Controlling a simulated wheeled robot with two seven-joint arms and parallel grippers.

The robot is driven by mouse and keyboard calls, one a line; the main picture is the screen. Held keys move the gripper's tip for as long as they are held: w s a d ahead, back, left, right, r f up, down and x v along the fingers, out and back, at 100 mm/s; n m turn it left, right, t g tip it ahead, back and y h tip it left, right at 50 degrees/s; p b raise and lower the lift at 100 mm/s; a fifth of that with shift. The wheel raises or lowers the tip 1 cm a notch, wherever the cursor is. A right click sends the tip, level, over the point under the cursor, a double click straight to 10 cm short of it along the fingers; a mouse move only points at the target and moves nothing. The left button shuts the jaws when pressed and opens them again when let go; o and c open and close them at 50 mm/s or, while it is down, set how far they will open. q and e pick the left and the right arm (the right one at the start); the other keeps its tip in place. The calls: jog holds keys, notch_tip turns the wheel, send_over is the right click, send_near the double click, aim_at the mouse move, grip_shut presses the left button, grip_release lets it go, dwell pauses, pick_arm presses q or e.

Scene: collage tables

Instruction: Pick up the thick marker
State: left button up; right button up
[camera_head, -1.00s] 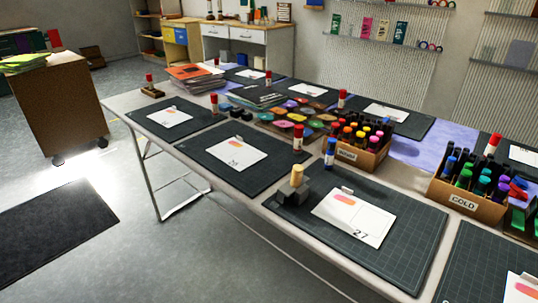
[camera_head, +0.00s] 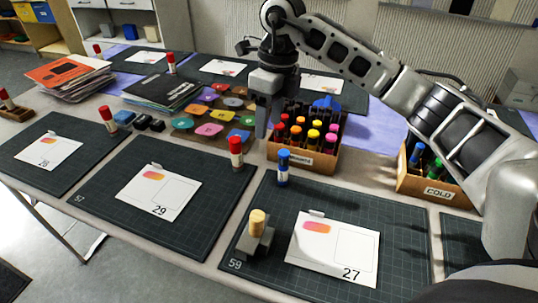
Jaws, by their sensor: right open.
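My right gripper (camera_head: 268,120) points down with its jaws open and empty, above the table by the left end of a cardboard box (camera_head: 300,160) of thick-looking markers (camera_head: 314,136) with red, orange, yellow and pink caps. It hides part of that box. A pale wooden-looking cylinder (camera_head: 258,222) stands upright in a dark holder (camera_head: 254,241). I cannot tell which piece is the thick marker. My left gripper is out of view.
Front mat 59 (camera_head: 405,217) carries a white card 27 (camera_head: 335,262). A box marked COLD (camera_head: 436,189) is partly hidden behind my right arm. Colored round pads (camera_head: 209,129) lie left of the gripper. Dark folders (camera_head: 163,92) are stacked farther left.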

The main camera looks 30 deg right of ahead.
aim_at(283, 152)
jog(key=w+d+r+h, duration=0.1)
jog(key=d+r+h, duration=0.1)
jog(key=d, duration=0.2)
jog(key=shift+m, duration=0.4)
jog(key=f, duration=0.9)
jog(key=shift+s+a+f+p, duration=0.1)
jog(key=shift+a+f+p, duration=0.1)
jog(key=shift+p, duration=0.2)
jog(key=shift+s+d+f+p, duration=0.1)
jog(key=shift+f+p, duration=0.15)
jog(key=shift+f, duration=1.3)
jog(key=shift+d+f+p, duration=0.1)
jog(key=shift+f+p, duration=0.15)
jog(key=shift+f, duration=1.3)
jog(key=shift+c, duration=0.2)
jog(key=c, duration=0.7)
